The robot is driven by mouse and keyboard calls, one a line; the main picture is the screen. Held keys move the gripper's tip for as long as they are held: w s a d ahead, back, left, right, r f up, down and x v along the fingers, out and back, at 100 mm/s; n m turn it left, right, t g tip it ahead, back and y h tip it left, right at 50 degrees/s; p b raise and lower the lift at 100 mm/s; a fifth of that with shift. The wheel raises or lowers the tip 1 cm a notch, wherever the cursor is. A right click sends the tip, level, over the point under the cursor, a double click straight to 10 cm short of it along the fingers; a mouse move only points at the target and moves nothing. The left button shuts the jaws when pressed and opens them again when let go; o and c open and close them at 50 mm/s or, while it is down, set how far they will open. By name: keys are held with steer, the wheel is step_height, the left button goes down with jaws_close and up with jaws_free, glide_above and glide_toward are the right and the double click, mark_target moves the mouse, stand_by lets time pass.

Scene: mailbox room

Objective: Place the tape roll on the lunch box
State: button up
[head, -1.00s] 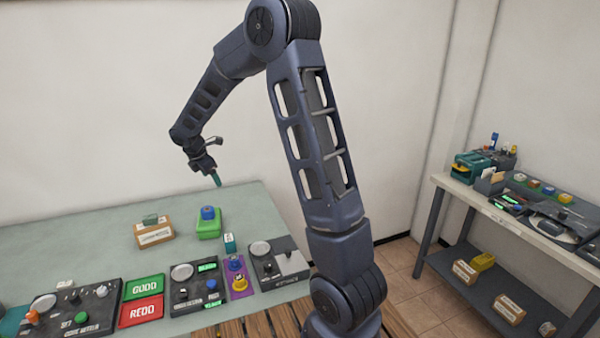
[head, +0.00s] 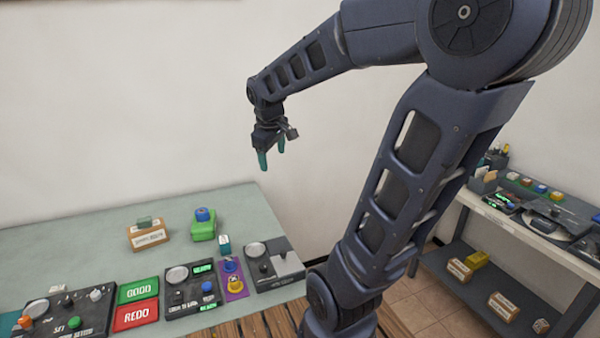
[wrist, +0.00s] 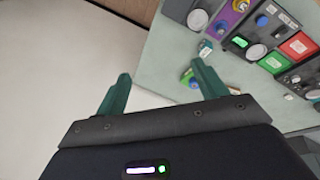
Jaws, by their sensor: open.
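A green box (head: 203,231), which looks like the lunch box, sits on the grey-green table towards its back. A small blue round item (head: 204,214), which may be the tape roll, rests on top of it; the picture is too small to be sure. Both also show in the wrist view, the green box (wrist: 186,76) and the blue item (wrist: 194,85), beside the right finger. My gripper (head: 271,160) is open and empty, with teal fingers pointing down. It is in the air, above and to the right of the green box in the head view.
A brown labelled box (head: 150,238) with a small green block on top stands left of the green box. Control panels (head: 192,287), GOOD and REDO plates (head: 137,303) and a purple pad (head: 235,285) line the front. A side shelf (head: 520,225) stands right.

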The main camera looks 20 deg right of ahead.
steer(key=s+d+m+t+y, duration=0.1)
steer(key=s+d+m, duration=0.2)
steer(key=s+m, duration=0.4)
steer(key=shift+s+d+f, duration=0.2)
steer(key=shift+s+f, duration=0.1)
steer(key=shift+s, duration=2.55)
